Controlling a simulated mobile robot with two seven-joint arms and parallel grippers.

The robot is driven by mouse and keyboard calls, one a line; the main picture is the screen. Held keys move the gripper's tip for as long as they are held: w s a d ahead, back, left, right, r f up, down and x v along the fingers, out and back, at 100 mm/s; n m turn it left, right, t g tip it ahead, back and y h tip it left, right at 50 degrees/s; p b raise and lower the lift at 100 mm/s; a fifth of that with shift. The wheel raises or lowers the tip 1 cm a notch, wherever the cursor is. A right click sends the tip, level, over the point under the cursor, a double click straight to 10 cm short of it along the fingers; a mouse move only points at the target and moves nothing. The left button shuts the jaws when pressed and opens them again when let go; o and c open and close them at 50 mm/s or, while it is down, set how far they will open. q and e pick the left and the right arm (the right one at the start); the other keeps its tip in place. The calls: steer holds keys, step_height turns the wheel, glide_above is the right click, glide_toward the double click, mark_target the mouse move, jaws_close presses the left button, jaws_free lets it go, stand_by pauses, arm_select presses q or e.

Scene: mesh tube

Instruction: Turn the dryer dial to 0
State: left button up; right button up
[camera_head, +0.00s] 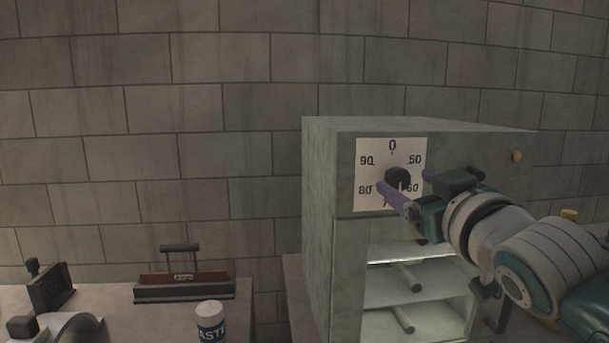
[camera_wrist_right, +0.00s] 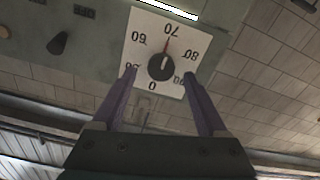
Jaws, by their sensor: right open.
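The dryer (camera_head: 470,150) is a grey-green cabinet on the right in the head view. Its black dial (camera_head: 398,176) sits on a white numbered plate (camera_head: 370,150), with 0 at the top. In the wrist view, turned upside down, the dial (camera_wrist_right: 161,68) has a white mark towards 70, where a red line shows; 0 is at the bottom. My right gripper (camera_head: 403,181) is open in front of the dial, purple fingers on either side of it. In the wrist view the right gripper (camera_wrist_right: 159,76) shows a gap between each finger and the dial. My left gripper is not in view.
The dryer's open lower shelves (camera_head: 425,289) lie below the dial. Another black knob (camera_wrist_right: 58,43) shows in the wrist view. A white jar (camera_head: 209,322) and a dark rack with a handle (camera_head: 183,286) stand on the left counter. A block wall is behind.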

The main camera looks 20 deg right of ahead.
steer(key=shift+x, duration=1)
jaws_close()
